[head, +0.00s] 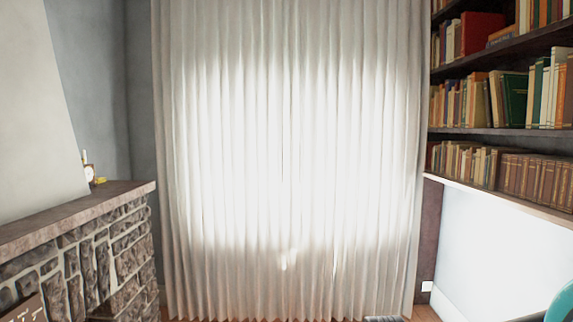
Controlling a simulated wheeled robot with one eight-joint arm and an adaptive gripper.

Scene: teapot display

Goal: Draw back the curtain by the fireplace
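The curtain (290,130) is pale, pleated and floor-length. It hangs closed across the middle of the head view, with bright light glowing through it from behind. Its left edge hangs beside the stone fireplace (105,255), whose mantel (75,213) runs along the left. Its right edge hangs by the bookshelf. I cannot tell whether it is one panel or two meeting in the middle. My gripper is not in view.
A bookshelf (500,132) full of books fills the upper right, above a white wall (495,240). A small ornament (89,173) stands on the mantel. A teal curved object (562,302) shows at the lower right corner. Little floor shows below the curtain.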

